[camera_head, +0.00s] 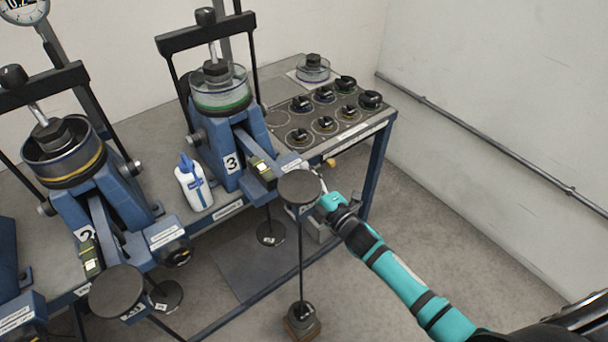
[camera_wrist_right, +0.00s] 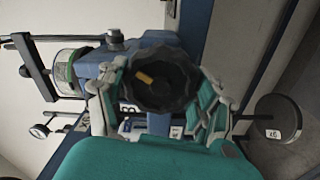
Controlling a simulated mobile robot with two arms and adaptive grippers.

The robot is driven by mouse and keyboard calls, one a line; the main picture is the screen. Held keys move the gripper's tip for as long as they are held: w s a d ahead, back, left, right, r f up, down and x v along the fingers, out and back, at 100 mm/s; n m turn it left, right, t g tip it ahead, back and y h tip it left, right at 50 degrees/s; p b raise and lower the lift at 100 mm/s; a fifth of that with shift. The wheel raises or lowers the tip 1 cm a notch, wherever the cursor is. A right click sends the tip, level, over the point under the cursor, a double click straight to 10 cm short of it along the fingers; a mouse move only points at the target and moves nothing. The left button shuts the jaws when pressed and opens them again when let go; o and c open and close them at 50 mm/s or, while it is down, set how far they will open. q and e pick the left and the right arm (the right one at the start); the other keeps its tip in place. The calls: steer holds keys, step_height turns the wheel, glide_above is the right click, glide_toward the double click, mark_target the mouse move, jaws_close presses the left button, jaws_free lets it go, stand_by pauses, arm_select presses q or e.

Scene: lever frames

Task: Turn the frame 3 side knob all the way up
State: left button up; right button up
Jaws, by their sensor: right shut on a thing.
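Frame 3 (camera_head: 231,162) is the blue lever frame on the bench, marked with a white 3. It carries a clear cup with a green band. The side knob (camera_wrist_right: 165,80) is black and ridged with an orange mark; it fills the middle of the right wrist view. My right gripper (camera_wrist_right: 158,95) has its fingers on both sides of the knob and is shut on it. In the head view my right gripper (camera_head: 328,195) is at the right side of frame 3, and it hides the knob there. My left gripper is in neither view.
Frame 2 (camera_head: 92,195) stands to the left, with a white bottle (camera_head: 193,185) between the frames. A round weight plate on a rod (camera_head: 300,188) hangs close beside my right gripper. A panel of several black knobs (camera_head: 325,115) lies behind. The floor at right is clear.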

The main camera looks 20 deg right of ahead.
steer(key=o, duration=1.2)
steer(key=shift+r+m, duration=0.1)
steer(key=shift+m, duration=0.8)
steer(key=o, duration=0.4)
steer(key=shift+w, duration=0.1)
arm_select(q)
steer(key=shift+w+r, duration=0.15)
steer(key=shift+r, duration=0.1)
arm_select(e)
steer(key=shift+w+f, duration=0.1)
steer(key=shift+f, duration=0.1)
arm_select(q)
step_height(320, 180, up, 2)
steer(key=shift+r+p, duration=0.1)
steer(key=shift+p, duration=0.9)
arm_select(e)
steer(key=v, duration=0.6)
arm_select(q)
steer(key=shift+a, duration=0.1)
